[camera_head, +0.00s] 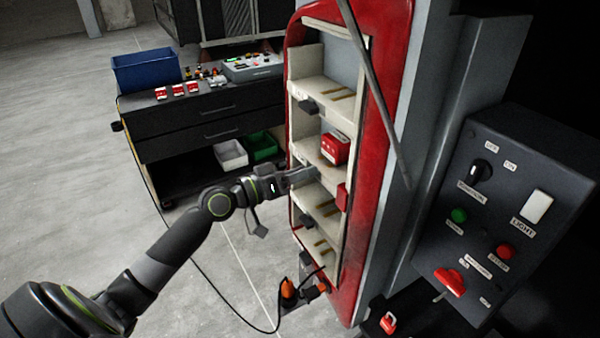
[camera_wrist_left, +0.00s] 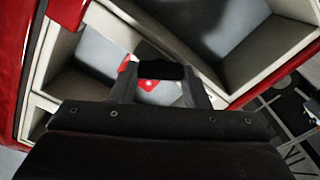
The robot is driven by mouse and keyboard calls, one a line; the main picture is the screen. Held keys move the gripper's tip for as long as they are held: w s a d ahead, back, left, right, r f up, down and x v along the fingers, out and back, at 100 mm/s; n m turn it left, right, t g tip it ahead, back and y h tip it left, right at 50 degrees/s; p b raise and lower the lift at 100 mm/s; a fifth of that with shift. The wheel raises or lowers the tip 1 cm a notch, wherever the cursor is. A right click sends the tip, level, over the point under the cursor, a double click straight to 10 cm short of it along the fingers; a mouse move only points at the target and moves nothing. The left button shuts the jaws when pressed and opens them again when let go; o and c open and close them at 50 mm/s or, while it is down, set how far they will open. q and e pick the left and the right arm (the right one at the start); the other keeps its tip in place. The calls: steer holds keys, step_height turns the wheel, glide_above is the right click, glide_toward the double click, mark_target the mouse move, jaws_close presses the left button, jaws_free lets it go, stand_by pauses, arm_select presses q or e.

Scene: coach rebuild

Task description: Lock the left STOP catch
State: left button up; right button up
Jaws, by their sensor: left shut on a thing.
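The red housing (camera_head: 388,120) stands in the middle of the head view with its pale compartments (camera_head: 322,88) open towards me. Small dark catches sit at their left edge: an upper one (camera_head: 307,107) and a lower one (camera_head: 305,221). My left gripper (camera_head: 308,174) reaches in at the middle shelf, between these two. In the left wrist view its fingers (camera_wrist_left: 160,84) are closed around a short black catch (camera_wrist_left: 160,70). A red and white piece shows just behind it. I cannot read the small labels or tell whether this catch is locked. My right gripper is out of view.
A red block (camera_head: 335,148) sits in a compartment above my left gripper; another red part (camera_head: 341,196) is below. A grey rod (camera_head: 378,95) slants across the housing. A control box (camera_head: 510,215) stands right, a dark tool cabinet (camera_head: 205,125) behind left. Open floor lies left.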

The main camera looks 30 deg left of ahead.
arm_select(q)
steer(key=n+p, duration=0.3)
steer(key=n, duration=0.8)
steer(key=shift+w+a+f, duration=0.1)
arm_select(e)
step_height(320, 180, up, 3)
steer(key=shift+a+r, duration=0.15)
arm_select(q)
steer(key=shift+n, duration=0.3)
steer(key=o, duration=1)
steer(key=shift+f, duration=0.1)
